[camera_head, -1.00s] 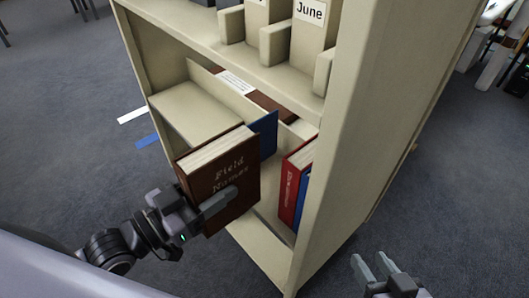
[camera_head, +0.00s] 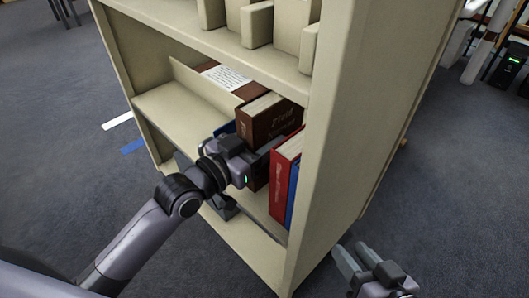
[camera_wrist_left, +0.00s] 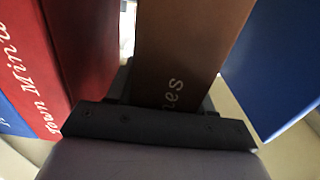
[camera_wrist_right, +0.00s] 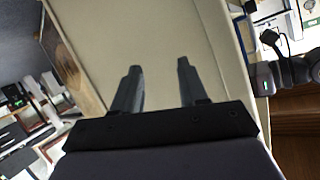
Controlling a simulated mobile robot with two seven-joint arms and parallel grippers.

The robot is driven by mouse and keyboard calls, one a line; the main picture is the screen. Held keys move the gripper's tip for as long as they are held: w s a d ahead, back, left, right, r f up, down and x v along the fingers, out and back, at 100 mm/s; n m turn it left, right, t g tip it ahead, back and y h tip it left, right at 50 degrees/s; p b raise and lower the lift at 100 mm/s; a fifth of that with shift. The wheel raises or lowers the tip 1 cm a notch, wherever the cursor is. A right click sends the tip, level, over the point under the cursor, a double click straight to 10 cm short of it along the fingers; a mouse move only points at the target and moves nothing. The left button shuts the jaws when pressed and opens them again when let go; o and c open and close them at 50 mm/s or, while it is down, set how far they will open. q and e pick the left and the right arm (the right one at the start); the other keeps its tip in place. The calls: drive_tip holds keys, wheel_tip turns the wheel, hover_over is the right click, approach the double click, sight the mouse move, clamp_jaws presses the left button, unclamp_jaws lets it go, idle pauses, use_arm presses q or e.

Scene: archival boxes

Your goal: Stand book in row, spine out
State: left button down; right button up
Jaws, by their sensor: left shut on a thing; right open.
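The brown book (camera_head: 268,118), lettered "Field", is upright inside the lower shelf bay, its page block on top. My left gripper (camera_head: 262,152) is shut on it, and the wrist hides its lower part. In the left wrist view the brown book (camera_wrist_left: 188,50) stands between the fingers, with lettering on the face toward the camera. A red book (camera_head: 284,172) stands close on its right, with a blue book (camera_head: 291,200) beyond. Another blue book (camera_head: 226,129) is partly hidden on its left. My right gripper (camera_head: 356,258) is open and empty outside the shelf's side.
The shelf's side panel (camera_head: 330,150) stands between the books and my right gripper. The shelf board (camera_head: 165,105) is bare at left. Box files (camera_head: 257,22) stand above.

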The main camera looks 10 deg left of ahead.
use_arm(q)
drive_tip(key=shift+w+r, duration=0.15)
wheel_tip(320, 180, down, 3)
drive_tip(key=shift+r+b, duration=0.1)
drive_tip(key=shift+b, duration=0.85)
drive_tip(key=shift+f, duration=0.3)
use_arm(e)
drive_tip(key=shift+w+a+r+y, duration=0.1)
drive_tip(key=shift+w+a+y, duration=0.15)
drive_tip(key=shift+a+y, duration=0.45)
use_arm(q)
drive_tip(key=shift+f, duration=0.1)
use_arm(e)
drive_tip(key=shift+a, duration=0.1)
use_arm(q)
drive_tip(key=shift+c, duration=2.2)
unclamp_jaws()
drive_tip(key=shift+f, duration=0.2)
